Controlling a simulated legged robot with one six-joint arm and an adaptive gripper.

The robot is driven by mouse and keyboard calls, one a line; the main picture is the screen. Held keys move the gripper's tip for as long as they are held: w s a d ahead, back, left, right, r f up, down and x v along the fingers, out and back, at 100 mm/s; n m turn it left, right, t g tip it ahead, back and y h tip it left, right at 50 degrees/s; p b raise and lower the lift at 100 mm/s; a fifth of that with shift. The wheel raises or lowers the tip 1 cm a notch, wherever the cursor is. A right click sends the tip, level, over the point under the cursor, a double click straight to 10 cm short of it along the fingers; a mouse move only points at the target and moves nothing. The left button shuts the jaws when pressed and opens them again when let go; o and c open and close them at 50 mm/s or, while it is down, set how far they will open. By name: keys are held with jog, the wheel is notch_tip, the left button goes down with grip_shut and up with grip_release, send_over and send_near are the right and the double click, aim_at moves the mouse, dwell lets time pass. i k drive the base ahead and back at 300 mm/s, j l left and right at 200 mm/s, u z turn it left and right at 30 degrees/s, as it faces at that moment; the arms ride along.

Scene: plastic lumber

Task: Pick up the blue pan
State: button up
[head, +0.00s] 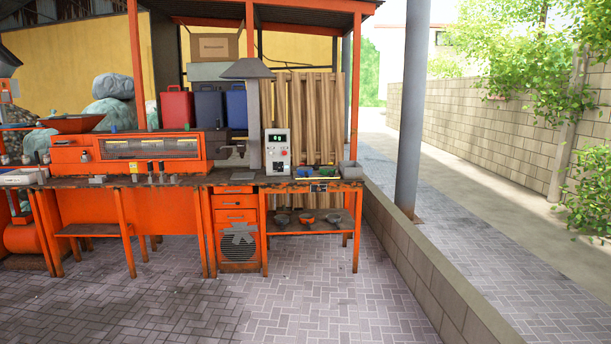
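A small blue object (326,171), which looks like the blue pan, sits on the right part of the orange workbench top (285,181). It is to the right of the white control box and left of a grey block-like container. It is too small in the head view to make out its exact shape or any handle. My gripper is not in view.
Several bowls (307,218) sit on the lower shelf. Paved floor (320,295) before the bench is clear; a low wall (425,265) bounds the right.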

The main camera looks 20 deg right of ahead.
aim_at(306, 174)
jog(key=z, duration=0.15)
jog(key=i+z, duration=0.3)
jog(key=i, duration=2.9)
jog(key=i+l, duration=0.1)
jog(key=i, duration=2.4)
